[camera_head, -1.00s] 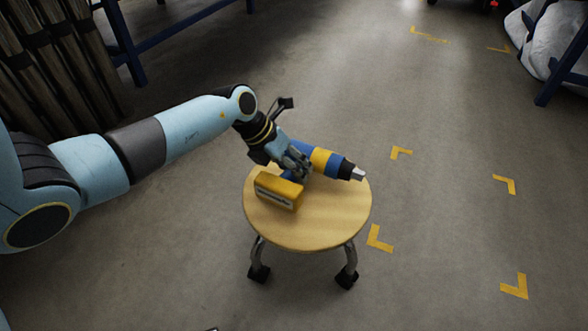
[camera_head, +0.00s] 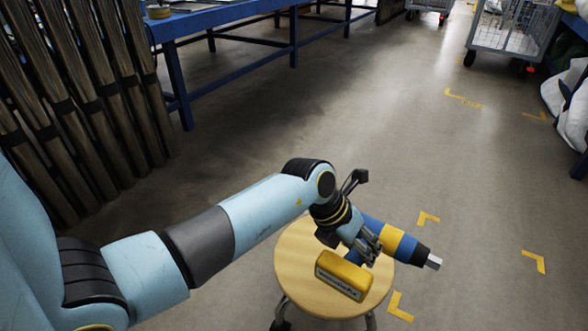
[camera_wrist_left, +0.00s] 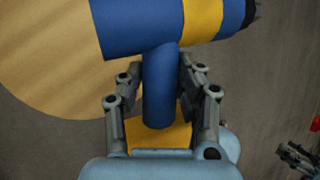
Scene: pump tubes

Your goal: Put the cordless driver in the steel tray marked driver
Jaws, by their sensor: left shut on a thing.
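The cordless driver has a blue body with a yellow band (camera_head: 393,241), a dark nose with a pale tip, and a yellow battery block (camera_head: 343,276). My left gripper (camera_head: 367,248) is shut on its blue handle. The wrist view shows the grey fingers (camera_wrist_left: 163,105) on both sides of the blue handle, with the driver's body (camera_wrist_left: 140,27) above them. The driver appears over the round wooden stool (camera_head: 300,262), apparently raised off it, with its nose past the stool's right edge. No steel tray or marking shows in view.
A blue-framed bench (camera_head: 235,18) stands at the back left. Dark pipes (camera_head: 85,95) stand upright at the left. Wire carts (camera_head: 512,40) are at the back. Yellow corner marks (camera_head: 428,218) lie on open floor at the right.

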